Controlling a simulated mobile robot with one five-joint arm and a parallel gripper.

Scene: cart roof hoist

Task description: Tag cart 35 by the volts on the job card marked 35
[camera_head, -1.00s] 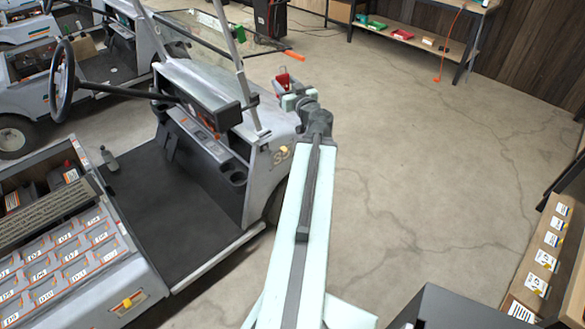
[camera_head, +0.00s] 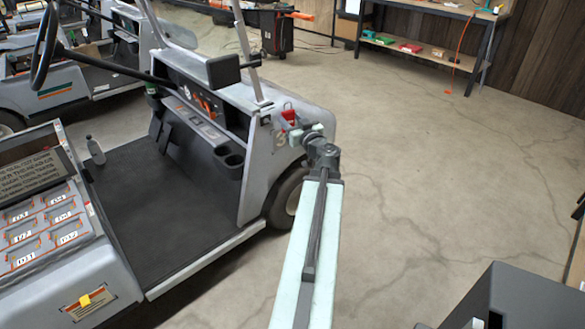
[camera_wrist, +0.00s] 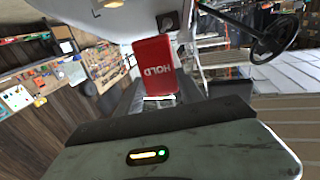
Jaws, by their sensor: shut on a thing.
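My gripper (camera_head: 294,130) is shut on a red tag (camera_head: 288,116) beside that corner. In the wrist view the red tag (camera_wrist: 154,64) shows the word HOLD upside down. A small dark fitting (camera_wrist: 168,22) on the pale cart body is just beyond it. I cannot tell whether tag and fitting touch. No job card is readable.
A grey box (camera_head: 505,300) stands at the lower right. Another cart (camera_head: 60,85) is at the upper left. A shelf bench (camera_head: 420,45) with small coloured bins stands at the back. The concrete floor (camera_head: 430,150) to the right is clear.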

